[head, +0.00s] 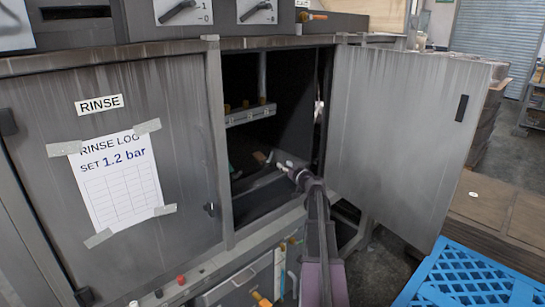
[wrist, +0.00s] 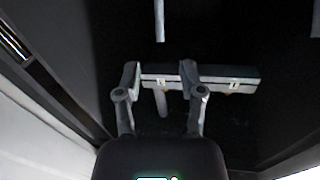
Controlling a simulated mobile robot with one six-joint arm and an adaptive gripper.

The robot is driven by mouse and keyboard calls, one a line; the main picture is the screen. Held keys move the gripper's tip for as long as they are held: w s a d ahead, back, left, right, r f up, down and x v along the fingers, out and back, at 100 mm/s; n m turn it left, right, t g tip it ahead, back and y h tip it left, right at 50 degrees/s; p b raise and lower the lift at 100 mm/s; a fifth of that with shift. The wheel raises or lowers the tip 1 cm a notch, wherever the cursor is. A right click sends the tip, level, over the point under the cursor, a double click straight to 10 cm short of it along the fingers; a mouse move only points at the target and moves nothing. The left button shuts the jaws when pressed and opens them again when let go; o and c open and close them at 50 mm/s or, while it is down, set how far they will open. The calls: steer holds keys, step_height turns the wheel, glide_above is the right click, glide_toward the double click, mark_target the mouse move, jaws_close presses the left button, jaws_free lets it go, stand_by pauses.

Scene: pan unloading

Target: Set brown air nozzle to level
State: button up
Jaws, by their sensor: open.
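The open cabinet holds a grey rail (head: 250,115) with small brass-brown fittings (head: 245,103) along its top. I cannot tell which of these is the brown air nozzle, or its angle. My gripper (head: 276,158) is inside the cabinet, below and right of the rail in the head view. In the wrist view my gripper (wrist: 161,72) is open, fingers apart, with nothing seen held. The rail (wrist: 218,79) crosses behind the fingertips there, with small pale marks on its front. Whether the fingers touch the rail cannot be told.
The cabinet door (head: 395,125) stands open at the right. A closed panel (head: 180,100) marked RINSE carries a taped log sheet (head: 115,180) reading "SET 1.2 bar". A vertical pipe (head: 262,75) rises above the rail. A blue crate (head: 470,275) stands at the lower right.

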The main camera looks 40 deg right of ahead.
mark_target(271, 155)
steer(key=w, duration=0.7)
steer(key=w+d, duration=0.1)
steer(key=w, duration=0.2)
steer(key=shift+w, duration=0.25)
jaws_close()
